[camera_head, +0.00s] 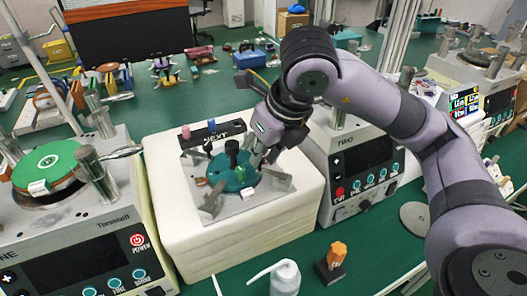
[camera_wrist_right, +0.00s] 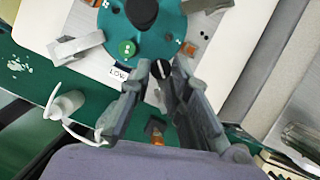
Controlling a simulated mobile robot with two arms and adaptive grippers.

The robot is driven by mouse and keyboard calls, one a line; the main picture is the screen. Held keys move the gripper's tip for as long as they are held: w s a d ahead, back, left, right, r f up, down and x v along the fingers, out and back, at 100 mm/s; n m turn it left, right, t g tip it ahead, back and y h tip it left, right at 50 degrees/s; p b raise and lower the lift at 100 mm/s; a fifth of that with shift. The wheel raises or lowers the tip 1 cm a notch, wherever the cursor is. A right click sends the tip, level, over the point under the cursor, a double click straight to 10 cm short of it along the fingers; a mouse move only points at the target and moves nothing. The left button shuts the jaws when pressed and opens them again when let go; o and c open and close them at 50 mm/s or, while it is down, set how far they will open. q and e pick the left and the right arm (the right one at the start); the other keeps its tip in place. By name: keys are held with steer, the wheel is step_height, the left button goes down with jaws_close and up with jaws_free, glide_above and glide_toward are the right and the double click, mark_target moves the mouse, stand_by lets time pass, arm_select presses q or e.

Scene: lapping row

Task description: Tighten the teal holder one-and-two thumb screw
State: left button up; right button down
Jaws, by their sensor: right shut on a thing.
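The teal holder (camera_head: 222,182) is a round disc on a metal plate, with a black knob (camera_head: 232,149) standing on it. It also shows at the top of the right wrist view (camera_wrist_right: 172,30). My right gripper (camera_head: 266,166) reaches in from the right to the disc's right edge. In the right wrist view its fingers (camera_wrist_right: 162,80) are closed around a small black thumb screw (camera_wrist_right: 161,68) with a white line across its top, at the disc's rim. The thumb screw is hidden in the head view. My left gripper is out of view.
The plate lies on a thick white block (camera_head: 180,235) between two lapping machines, one at left (camera_head: 80,225) and one labelled TWO (camera_head: 360,160). A black NEXT bar (camera_head: 213,133) stands behind the disc. A white bottle (camera_head: 285,278) and orange knob (camera_head: 337,252) stand in front.

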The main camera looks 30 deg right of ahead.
steer(key=c, duration=1.5)
jaws_free()
steer(key=v, duration=1.2)
steer(key=shift+w, duration=0.1)
steer(key=shift+r, duration=0.1)
